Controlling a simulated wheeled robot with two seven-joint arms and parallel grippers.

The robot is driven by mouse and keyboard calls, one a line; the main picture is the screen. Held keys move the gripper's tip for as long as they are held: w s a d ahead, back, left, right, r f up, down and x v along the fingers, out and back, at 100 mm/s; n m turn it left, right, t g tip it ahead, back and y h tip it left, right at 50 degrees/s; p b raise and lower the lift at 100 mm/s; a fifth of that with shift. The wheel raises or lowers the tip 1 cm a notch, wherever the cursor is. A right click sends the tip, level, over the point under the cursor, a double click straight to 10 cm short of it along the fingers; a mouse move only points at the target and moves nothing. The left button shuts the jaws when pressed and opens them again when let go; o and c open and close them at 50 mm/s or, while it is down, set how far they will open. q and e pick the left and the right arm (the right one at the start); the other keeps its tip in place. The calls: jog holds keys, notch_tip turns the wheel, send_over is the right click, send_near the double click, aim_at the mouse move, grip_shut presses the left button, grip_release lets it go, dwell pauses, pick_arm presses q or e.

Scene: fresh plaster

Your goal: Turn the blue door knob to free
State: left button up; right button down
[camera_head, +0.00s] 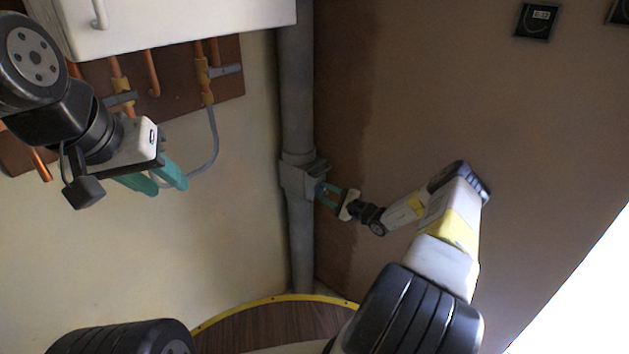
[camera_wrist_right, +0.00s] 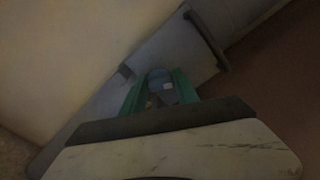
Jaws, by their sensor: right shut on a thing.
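In the head view my right gripper (camera_head: 323,194) reaches the right side of a grey box (camera_head: 298,179) on the vertical pipe. The knob is mostly hidden there by the fingers, and its turn angle cannot be told. My left gripper (camera_head: 168,188) is open and empty in front of the cream wall at the left, well apart from the knob.
A grey vertical pipe (camera_head: 297,90) runs down the wall corner. A white cabinet (camera_head: 180,22) with copper pipes (camera_head: 152,72) below it is at the upper left. A dark wall socket (camera_head: 537,20) is at the upper right. The brown wall right of the box is mostly bare.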

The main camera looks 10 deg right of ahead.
jog(key=n, duration=0.5)
jog(key=shift+f, duration=0.15)
jog(key=shift+n, duration=0.4)
jog(key=c, duration=1)
grip_release()
jog(key=shift+s+d, duration=0.1)
jog(key=v, duration=0.7)
jog(key=shift+s+d, duration=0.15)
jog(key=shift+s, duration=0.15)
